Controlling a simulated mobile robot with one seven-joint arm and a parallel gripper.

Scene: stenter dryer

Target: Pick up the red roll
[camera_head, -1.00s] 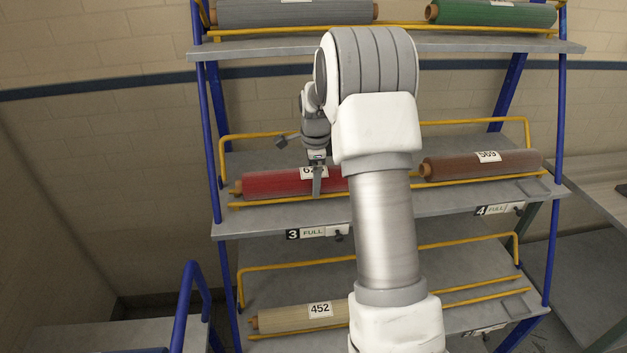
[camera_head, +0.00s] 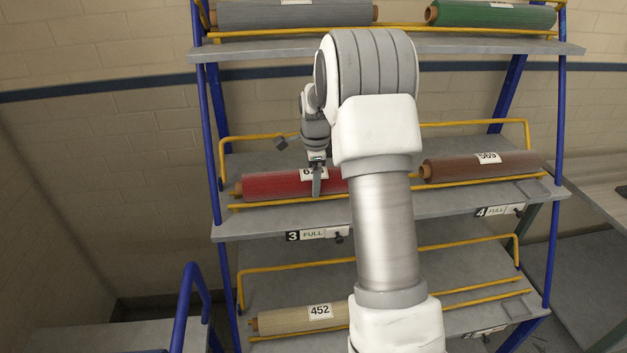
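The red roll (camera_head: 272,186) lies on the left side of the middle shelf (camera_head: 275,220), behind a yellow front rail. A white number label sits on top of it, partly covered by my gripper. My arm hides its right end. My gripper (camera_head: 317,184) points down at the roll, with a finger overlapping its front side in this view. I see the fingers nearly edge-on, so I cannot tell whether they are open or shut, or whether they touch the roll.
A brown roll (camera_head: 480,165) lies right of the red one. A beige roll (camera_head: 300,319) lies on the shelf below; grey (camera_head: 290,13) and green (camera_head: 495,14) rolls lie above. Yellow rails (camera_head: 270,136) and blue posts (camera_head: 212,125) frame the shelves. A blue-railed grey surface (camera_head: 120,337) stands lower left.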

